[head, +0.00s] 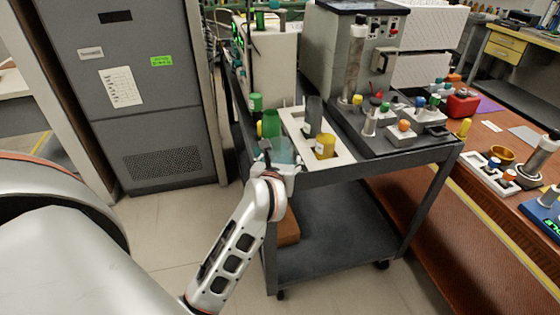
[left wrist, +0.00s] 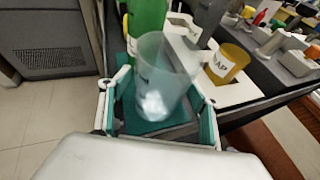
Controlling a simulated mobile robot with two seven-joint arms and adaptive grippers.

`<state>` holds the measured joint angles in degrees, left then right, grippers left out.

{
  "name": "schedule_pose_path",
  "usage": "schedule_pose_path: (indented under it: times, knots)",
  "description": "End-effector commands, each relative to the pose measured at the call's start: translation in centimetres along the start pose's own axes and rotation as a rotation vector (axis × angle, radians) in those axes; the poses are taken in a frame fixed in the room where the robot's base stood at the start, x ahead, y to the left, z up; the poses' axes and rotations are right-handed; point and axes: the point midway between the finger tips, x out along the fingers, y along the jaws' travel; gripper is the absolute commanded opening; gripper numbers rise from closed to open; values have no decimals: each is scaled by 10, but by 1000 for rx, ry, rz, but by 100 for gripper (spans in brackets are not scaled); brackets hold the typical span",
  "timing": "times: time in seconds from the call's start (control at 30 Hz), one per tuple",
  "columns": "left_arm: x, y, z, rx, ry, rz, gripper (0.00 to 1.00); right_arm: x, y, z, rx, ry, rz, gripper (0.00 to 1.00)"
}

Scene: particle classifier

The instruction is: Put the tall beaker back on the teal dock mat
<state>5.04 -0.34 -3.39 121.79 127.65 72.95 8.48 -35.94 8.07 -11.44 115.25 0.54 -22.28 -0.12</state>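A clear, slightly tapered beaker (left wrist: 165,75) stands nearly upright between the fingers of my left gripper (left wrist: 164,85) in the left wrist view. The teal mat (left wrist: 130,122) shows below and around its base. I cannot tell whether the base touches the mat. The fingertips are on both sides of the beaker and close to its wall; contact is not clear. In the head view my left gripper (head: 275,158) is at the cart's near left corner, where the beaker and mat are partly hidden and blend together. My right gripper is not in view.
A green cylinder (left wrist: 147,25) stands just behind the beaker. A white tray (head: 297,124) with a yellow cup (head: 325,146) and a grey cylinder (head: 313,114) lies to the right. A dark board (head: 362,128) carries vials farther right. A grey cabinet (head: 140,100) stands left of the cart.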

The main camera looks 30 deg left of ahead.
Motion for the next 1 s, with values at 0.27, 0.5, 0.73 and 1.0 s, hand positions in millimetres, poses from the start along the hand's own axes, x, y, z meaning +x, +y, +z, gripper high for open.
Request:
schedule_pose_path:
  times: [0.27, 0.5, 0.73, 1.0]
  knots:
    - [-1, 0, 3, -1, -1, 0, 62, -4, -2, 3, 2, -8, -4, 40]
    - [-34, -1, 4, -2, -1, -3, 62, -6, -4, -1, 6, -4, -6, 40]
    - [-82, 0, 3, -2, 0, -2, 62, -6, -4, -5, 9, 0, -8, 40]
    - [-116, 0, 3, -2, 0, -1, 62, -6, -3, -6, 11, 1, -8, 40]
